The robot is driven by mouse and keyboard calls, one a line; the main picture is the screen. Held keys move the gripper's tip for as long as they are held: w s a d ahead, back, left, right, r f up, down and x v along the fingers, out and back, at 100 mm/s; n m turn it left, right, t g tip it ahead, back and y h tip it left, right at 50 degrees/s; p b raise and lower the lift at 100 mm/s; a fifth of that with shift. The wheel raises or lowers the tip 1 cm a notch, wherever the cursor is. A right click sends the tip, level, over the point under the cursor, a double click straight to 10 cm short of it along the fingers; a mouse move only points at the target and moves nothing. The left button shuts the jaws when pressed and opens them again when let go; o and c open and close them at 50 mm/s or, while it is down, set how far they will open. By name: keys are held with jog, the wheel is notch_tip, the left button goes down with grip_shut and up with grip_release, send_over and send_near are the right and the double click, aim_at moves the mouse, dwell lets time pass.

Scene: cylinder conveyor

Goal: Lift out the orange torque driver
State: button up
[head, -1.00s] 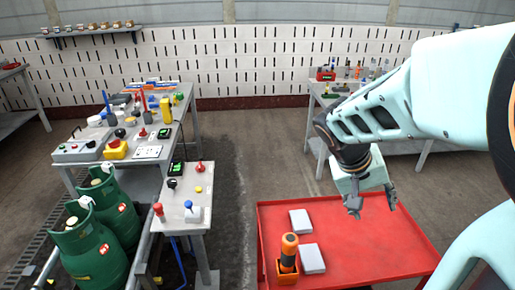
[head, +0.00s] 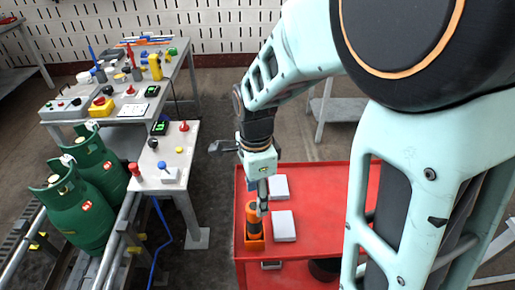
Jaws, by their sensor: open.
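The orange torque driver (head: 251,213), with a dark band on its body, stands upright in a small orange holder (head: 254,246) on the red cart top (head: 318,222). My gripper (head: 261,208) points down at the driver's upper right side, as the head view shows it. It is open, and nothing is seen held in it. One finger shows clearly; the other is hard to make out. Whether the finger touches the driver cannot be told. The driver's lower part is hidden in the holder.
Two white boxes (head: 284,226) lie on the cart just right of the driver. A small control table (head: 172,205) with buttons stands left of the cart, past a floor gap. Green gas cylinders (head: 76,215) stand further left. My arm hides the cart's right side.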

aim_at(255, 219)
jog(key=shift+s+a+f, duration=0.1)
jog(key=shift+a+f, duration=0.15)
jog(key=shift+f, duration=0.3)
notch_tip(255, 219, down, 10)
jog(key=shift+r, duration=0.1)
